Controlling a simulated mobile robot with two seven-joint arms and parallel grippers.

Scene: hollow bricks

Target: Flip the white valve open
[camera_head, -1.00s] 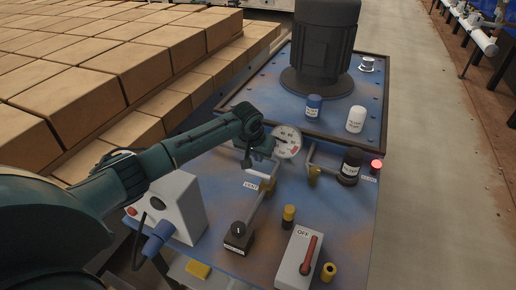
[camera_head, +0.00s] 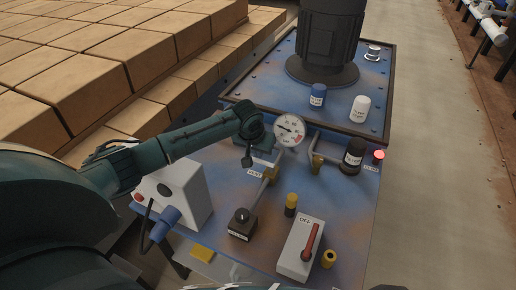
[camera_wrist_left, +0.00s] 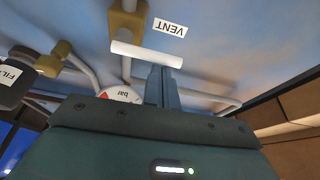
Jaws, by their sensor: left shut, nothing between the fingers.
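The white valve handle (camera_wrist_left: 147,53) is a short white bar in the left wrist view. It lies across a brass valve body (camera_wrist_left: 127,22) on a pipe, beside a VENT label (camera_wrist_left: 170,28). In the head view the brass body (camera_head: 269,173) stands on the blue panel by the VENT label (camera_head: 254,173); the handle is hard to make out there. My left gripper (camera_head: 247,161) is shut and empty, close to the valve on its left. In the wrist view its fingertips (camera_wrist_left: 162,68) overlap the handle's right half; I cannot tell whether they touch.
A pressure gauge (camera_head: 290,130) stands right behind the gripper. A black-capped filler (camera_head: 354,156), a yellow-capped post (camera_head: 291,203) and a switch box with red lever (camera_head: 301,249) stand on the panel. Stacked bricks (camera_head: 150,55) rise at the left.

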